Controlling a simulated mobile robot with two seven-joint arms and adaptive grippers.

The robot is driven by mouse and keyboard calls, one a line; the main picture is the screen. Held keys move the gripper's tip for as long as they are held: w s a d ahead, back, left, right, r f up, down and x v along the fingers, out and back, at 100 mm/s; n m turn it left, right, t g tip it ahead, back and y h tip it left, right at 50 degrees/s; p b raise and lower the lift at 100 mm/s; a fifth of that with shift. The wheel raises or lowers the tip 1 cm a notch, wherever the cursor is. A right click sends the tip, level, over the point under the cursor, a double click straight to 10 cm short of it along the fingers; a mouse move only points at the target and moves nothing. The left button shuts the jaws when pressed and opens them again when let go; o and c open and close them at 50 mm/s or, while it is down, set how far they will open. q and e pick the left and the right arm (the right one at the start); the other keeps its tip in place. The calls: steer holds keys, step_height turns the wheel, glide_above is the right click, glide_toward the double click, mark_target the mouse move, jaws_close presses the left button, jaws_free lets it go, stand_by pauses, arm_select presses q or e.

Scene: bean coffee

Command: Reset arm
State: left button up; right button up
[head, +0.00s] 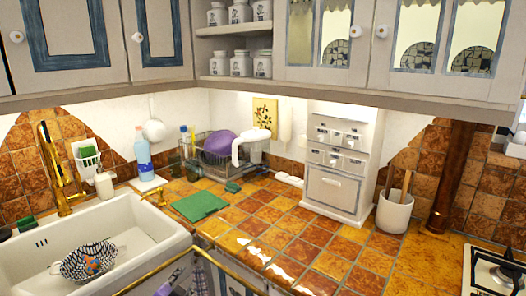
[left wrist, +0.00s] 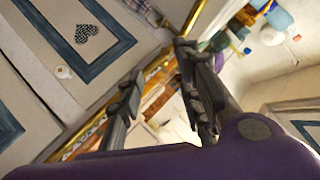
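My left gripper (left wrist: 158,62) shows only in the left wrist view. Its two dark fingers stand apart with nothing held between them. It is in front of cream cabinet doors with blue frames (left wrist: 108,20) and a brass rail (left wrist: 195,18), seen at a tilt. Whether the fingers touch the rail cannot be told. I cannot make out either gripper in the head view. My right gripper is in neither view.
The head view shows a tiled counter (head: 300,236) with a white sink (head: 130,240), a dish rack (head: 207,160), a green mat (head: 199,205), a small white cabinet (head: 336,165) and a utensil crock (head: 394,212). Wall cupboards (head: 330,60) overhang it. The counter's front middle is clear.

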arm_select(q)
steer(key=s+d+f+n+g, duration=0.1)
steer(key=s+f, duration=0.5)
steer(key=s, duration=0.6)
steer(key=s+d+f+n+g, duration=0.2)
steer(key=s+f, duration=0.4)
steer(key=s, duration=0.6)
steer(key=s+d+f+n+g, duration=0.1)
steer(key=s+f+n, duration=0.3)
steer(key=s, duration=0.9)
step_height(320, 180, down, 2)
steer(key=shift+d+f, duration=0.25)
steer(key=shift+d, duration=0.3)
steer(key=shift+s, duration=0.1)
steer(key=shift+a, duration=0.15)
